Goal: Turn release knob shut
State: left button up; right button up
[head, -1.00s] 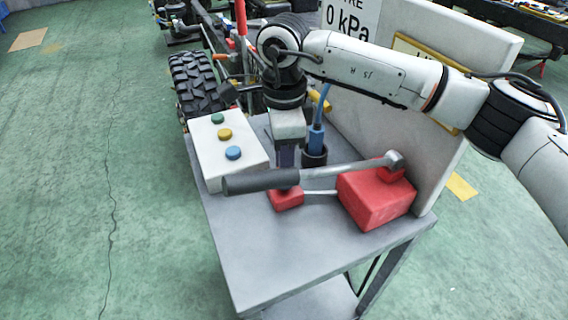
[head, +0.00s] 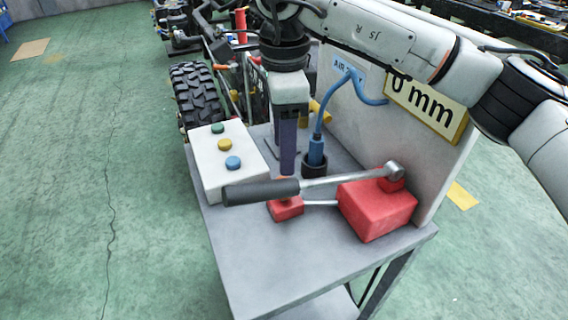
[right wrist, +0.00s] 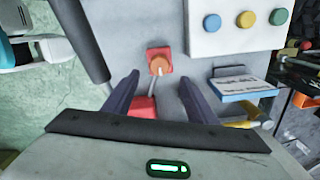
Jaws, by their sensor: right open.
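The release knob shows in the right wrist view as an orange knob (right wrist: 159,64) on a small red block (right wrist: 157,52). In the head view the small red block (head: 286,209) stands on the grey cart, and its knob is mostly hidden behind the lever and fingers. My right gripper (head: 287,172) points down above the knob. In the right wrist view its two dark fingers (right wrist: 160,76) are spread with the knob between and beyond their tips; nothing is held. My left gripper is not in view.
A pump lever (head: 262,192) with a dark grip crosses in front, joined to a larger red block (head: 377,210). A white button box (head: 208,172) stands at left. A blue plug (head: 316,152) sits in a dark socket behind. An upright panel (head: 425,150) stands at right.

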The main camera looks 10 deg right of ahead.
jog(key=shift+r, duration=1.45)
